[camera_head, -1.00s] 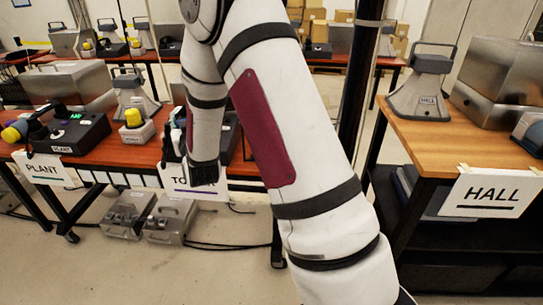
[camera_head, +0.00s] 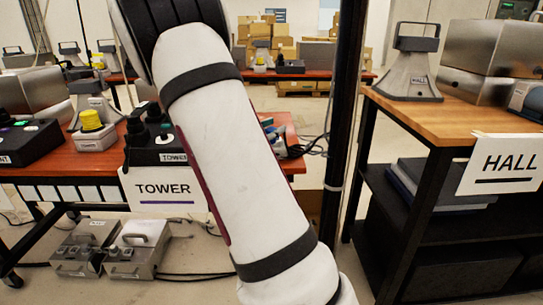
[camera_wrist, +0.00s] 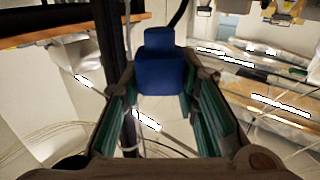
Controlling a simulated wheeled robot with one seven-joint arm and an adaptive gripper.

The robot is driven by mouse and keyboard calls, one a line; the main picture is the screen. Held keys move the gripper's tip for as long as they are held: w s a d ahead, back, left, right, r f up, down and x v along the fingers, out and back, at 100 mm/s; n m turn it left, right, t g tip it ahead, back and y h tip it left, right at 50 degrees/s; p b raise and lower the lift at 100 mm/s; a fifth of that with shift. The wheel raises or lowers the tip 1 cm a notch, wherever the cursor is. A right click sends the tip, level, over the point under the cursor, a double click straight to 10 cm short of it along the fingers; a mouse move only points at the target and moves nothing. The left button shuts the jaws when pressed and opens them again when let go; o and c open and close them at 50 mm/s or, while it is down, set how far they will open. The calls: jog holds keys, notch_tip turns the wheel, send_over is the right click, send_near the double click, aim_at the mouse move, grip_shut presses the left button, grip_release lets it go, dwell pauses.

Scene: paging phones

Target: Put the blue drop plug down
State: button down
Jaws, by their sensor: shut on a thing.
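The blue drop plug (camera_wrist: 160,75) shows in the wrist view, a dark blue block with a smaller block above it. My gripper (camera_wrist: 163,98) is shut on it, with a green-padded finger on each side. A thin cord or rod shows near the plug's top. Floor and cables show beyond it, so the plug appears held in the air. In the head view my white arm covers the middle, and I cannot make out the gripper or the plug there.
The TOWER sign (camera_head: 164,189) hangs on the left table, with a black phone box (camera_head: 158,142) and yellow-topped unit (camera_head: 92,128) above. The HALL sign (camera_head: 506,164) hangs on the right wooden table (camera_head: 455,118), which bears a grey horn speaker (camera_head: 412,68). A dark post (camera_head: 342,120) stands between.

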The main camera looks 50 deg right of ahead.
jog(key=shift+s+d+f+m+g+b, duration=0.6)
jog(key=shift+s+d+f+g, duration=0.15)
jog(key=shift+s+g, duration=0.1)
jog(key=w+d+b, duration=0.1)
jog(key=w+d, duration=0.2)
jog(key=w+d+b, duration=0.1)
jog(key=w+d, duration=0.3)
jog(key=w+d+f+b, duration=0.1)
jog(key=w+d, duration=0.2)
jog(key=d, duration=0.1)
jog(key=shift+w+d+f, duration=0.1)
jog(key=shift+w, duration=0.15)
jog(key=shift+f+b, duration=1.1)
jog(key=shift+f, duration=0.65)
jog(key=shift+f, duration=0.2)
jog(key=c, duration=1.2)
grip_release()
